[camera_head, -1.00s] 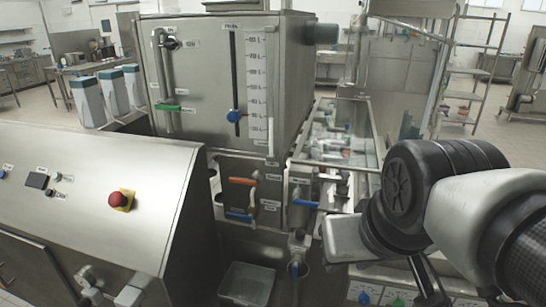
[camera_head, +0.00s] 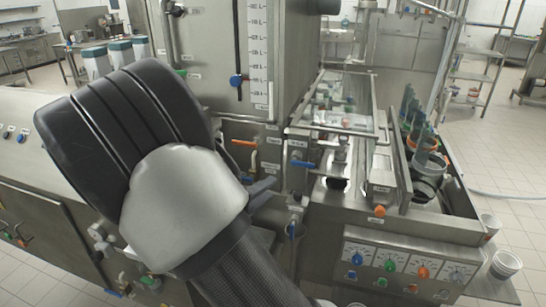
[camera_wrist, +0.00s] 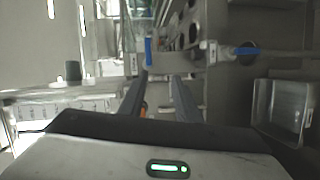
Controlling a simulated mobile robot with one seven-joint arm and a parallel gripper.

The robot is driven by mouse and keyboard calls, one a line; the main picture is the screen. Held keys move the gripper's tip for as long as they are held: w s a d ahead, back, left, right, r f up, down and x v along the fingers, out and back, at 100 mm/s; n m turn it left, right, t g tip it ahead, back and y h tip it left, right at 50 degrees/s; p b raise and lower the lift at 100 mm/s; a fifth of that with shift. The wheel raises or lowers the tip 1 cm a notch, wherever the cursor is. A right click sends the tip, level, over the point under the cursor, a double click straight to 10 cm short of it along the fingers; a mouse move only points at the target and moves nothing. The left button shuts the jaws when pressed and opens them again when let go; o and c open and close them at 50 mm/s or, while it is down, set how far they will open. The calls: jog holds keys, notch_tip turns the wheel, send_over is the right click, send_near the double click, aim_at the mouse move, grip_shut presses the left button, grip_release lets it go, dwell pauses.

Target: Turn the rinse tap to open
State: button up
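I cannot read which tap is labelled as the rinse tap. Several lever taps show on the machine's front: one with an orange handle (camera_head: 243,143), one with a level blue handle (camera_head: 301,164) and a lower one with a blue handle (camera_head: 292,230). My gripper (camera_head: 266,192) is mostly hidden behind my wrist, with dark fingertips showing just left of the blue-handled taps. In the wrist view my gripper (camera_wrist: 158,76) has its fingers apart with nothing held. A blue handle (camera_wrist: 148,52) is just beyond the fingertips; another blue handle (camera_wrist: 245,50) is to the right.
A steel tank with a level scale (camera_head: 257,60) stands behind the taps. A glass-topped channel (camera_head: 340,105) runs to its right. A control panel with coloured knobs (camera_head: 405,268) is at the lower right. A clear bin (camera_wrist: 284,108) shows in the wrist view.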

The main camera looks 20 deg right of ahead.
aim_at(305, 166)
jog(key=w+d, duration=0.2)
jog(key=d, duration=0.2)
jog(key=w+d+h, duration=0.1)
jog(key=w+d, duration=0.2)
jog(key=d, duration=0.2)
jog(key=w+d+h, duration=0.1)
jog(key=w+d, duration=0.1)
jog(key=d, duration=0.3)
jog(key=shift+w+d+r+n, duration=0.15)
jog(key=shift+w+r+n, duration=0.1)
jog(key=shift+r+n, duration=0.15)
grip_shut()
